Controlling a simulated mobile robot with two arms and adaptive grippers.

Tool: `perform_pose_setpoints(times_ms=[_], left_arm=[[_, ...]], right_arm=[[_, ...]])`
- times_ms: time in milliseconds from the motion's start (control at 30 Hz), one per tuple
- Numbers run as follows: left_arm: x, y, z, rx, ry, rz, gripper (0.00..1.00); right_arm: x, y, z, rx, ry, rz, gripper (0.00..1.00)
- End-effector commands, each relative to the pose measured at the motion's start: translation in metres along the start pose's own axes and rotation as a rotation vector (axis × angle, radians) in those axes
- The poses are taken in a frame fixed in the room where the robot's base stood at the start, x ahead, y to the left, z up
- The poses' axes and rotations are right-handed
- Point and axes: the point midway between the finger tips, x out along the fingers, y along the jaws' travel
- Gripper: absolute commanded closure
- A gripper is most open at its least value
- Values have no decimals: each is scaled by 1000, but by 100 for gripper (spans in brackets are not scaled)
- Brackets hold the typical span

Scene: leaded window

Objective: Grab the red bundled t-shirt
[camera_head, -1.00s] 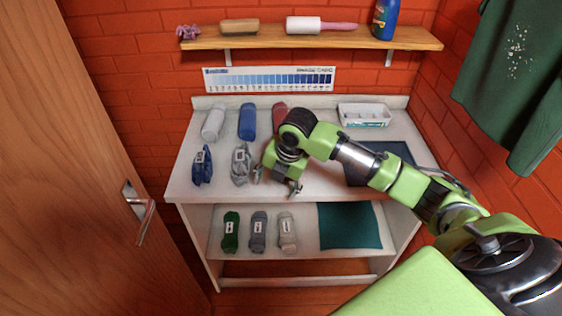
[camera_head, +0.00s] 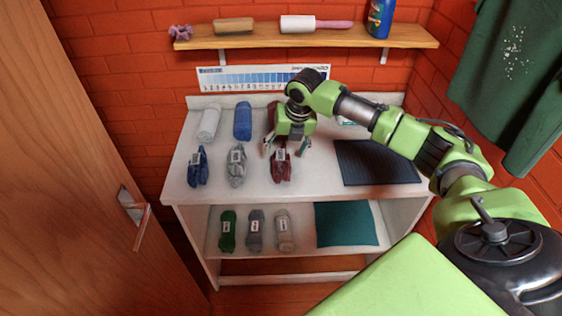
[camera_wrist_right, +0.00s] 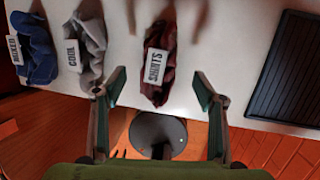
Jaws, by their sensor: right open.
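A dark red bundle (camera_head: 281,168) with a white tag lies on the white tabletop, at the right end of the front row. It also shows in the right wrist view (camera_wrist_right: 158,75), where its tag reads "SHIRTS". My right gripper (camera_head: 286,148) is open and empty, with its fingers apart near the back part of this bundle. In the right wrist view the gripper's fingertips (camera_wrist_right: 160,82) stand on either side of the bundle, with gaps to it. A red roll (camera_head: 272,113) behind is partly hidden by my arm. My left gripper is not in view.
A blue bundle (camera_head: 197,167) and a grey bundle (camera_head: 236,166) lie to the left on the tabletop (camera_head: 215,190). White and blue rolls lie behind them. A dark ribbed mat (camera_head: 375,163) lies right. The lower shelf holds several bundles and a teal cloth (camera_head: 345,224).

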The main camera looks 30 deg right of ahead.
Motion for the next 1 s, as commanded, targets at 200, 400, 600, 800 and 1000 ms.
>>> perform_pose_setpoints(times_ms=[200, 400, 600, 800, 1000], left_arm=[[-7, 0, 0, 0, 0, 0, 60], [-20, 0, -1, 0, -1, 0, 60], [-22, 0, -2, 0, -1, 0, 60], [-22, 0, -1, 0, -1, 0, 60], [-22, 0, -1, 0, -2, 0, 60]], right_arm=[[14, 1, -1, 0, 3, -1, 35], [42, 2, -1, 1, 3, 0, 35], [60, 1, -1, 0, 1, -1, 35], [61, 1, -1, -1, 0, -1, 35], [60, 1, -1, 0, 0, -1, 80]])
